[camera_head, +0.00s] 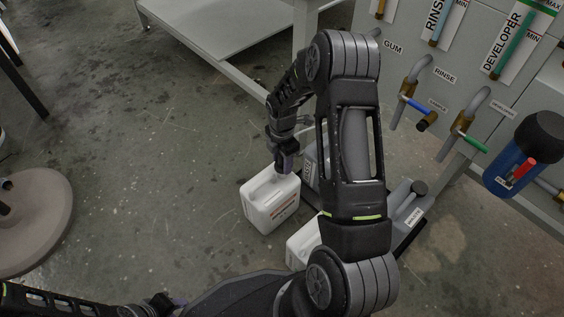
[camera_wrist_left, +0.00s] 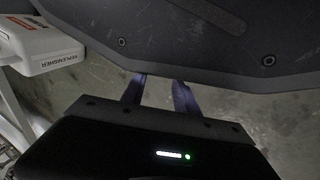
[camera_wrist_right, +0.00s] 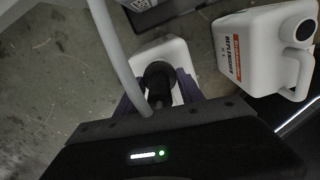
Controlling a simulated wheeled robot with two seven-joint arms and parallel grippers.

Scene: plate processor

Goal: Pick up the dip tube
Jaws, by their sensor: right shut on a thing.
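My right gripper (camera_head: 286,163) is above the near-left white jug (camera_head: 268,210) on the floor. In the right wrist view its purple fingers are shut on the dip tube's black cap (camera_wrist_right: 158,78), with a grey hose (camera_wrist_right: 115,55) running up from it. The cap is in front of the white jug's top (camera_wrist_right: 172,52); I cannot tell whether the tube is still inside the jug. My left gripper (camera_head: 168,302) is low at the bottom left of the head view. In the left wrist view its fingers (camera_wrist_left: 160,80) are apart and empty.
A second white jug labelled replenisher (camera_wrist_right: 238,55) stands beside the first. My right arm partly hides it in the head view. The grey processor (camera_head: 400,50) with coloured valves is at the right. A round stool (camera_head: 50,225) is at the left; the floor between is clear.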

